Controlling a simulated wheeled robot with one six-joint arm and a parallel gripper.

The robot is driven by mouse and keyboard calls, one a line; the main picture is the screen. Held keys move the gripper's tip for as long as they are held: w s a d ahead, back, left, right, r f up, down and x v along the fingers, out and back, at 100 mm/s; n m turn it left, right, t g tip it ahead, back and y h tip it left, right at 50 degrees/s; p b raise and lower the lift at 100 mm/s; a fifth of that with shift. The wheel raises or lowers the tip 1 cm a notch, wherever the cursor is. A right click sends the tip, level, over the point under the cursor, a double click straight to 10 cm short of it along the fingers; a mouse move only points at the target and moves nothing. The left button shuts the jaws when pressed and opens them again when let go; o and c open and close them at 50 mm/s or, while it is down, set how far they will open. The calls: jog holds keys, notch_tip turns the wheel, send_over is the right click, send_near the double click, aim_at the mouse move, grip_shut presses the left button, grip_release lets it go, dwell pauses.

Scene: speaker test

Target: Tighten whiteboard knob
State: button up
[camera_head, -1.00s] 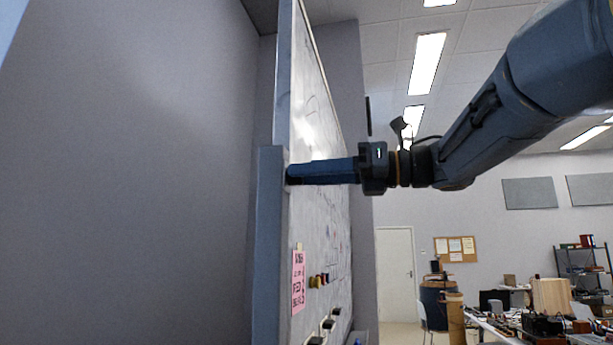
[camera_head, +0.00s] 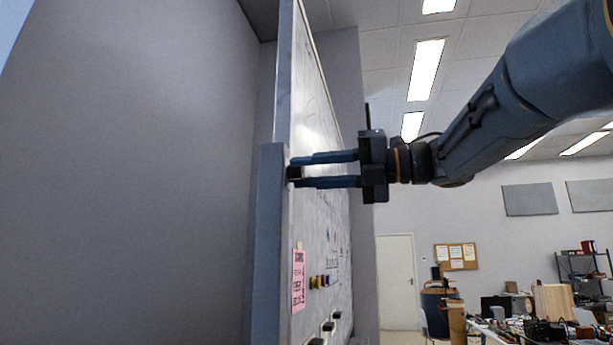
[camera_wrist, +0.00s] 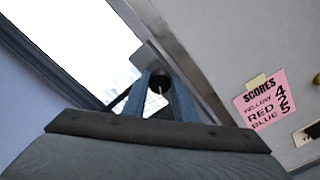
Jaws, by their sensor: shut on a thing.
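The whiteboard (camera_head: 322,215) stands edge-on in the head view, with a blue-grey post (camera_head: 268,240) along its near side. A small black knob (camera_head: 294,173) sits at the board's near edge. My gripper (camera_head: 297,171) reaches in from the right, roughly level. Its two blue fingers lie one above the other, with their tips on either side of the knob, shut on it. In the wrist view, the dark round knob (camera_wrist: 158,83) shows between the fingers. The fingers partly cover it there, and its thread is hidden.
A pink score note (camera_head: 298,282) and several coloured magnets (camera_head: 322,281) are on the board below my gripper. Dark items (camera_head: 328,327) sit lower on the board. A plain grey wall is at left. A cluttered table (camera_head: 500,325) is far right.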

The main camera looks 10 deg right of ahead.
jog(key=m+p, duration=0.2)
jog(key=m, duration=0.4)
jog(key=shift+m, duration=0.3)
jog(key=m+p, duration=0.3)
jog(key=m, duration=0.1)
jog(key=shift+m, duration=0.3)
jog(key=shift+f, duration=0.1)
jog(key=o, duration=1)
jog(key=shift+o, duration=0.2)
jog(key=shift+d, duration=0.1)
jog(key=b+v, duration=0.2)
jog(key=v, duration=0.5)
jog(key=shift+d, duration=0.35)
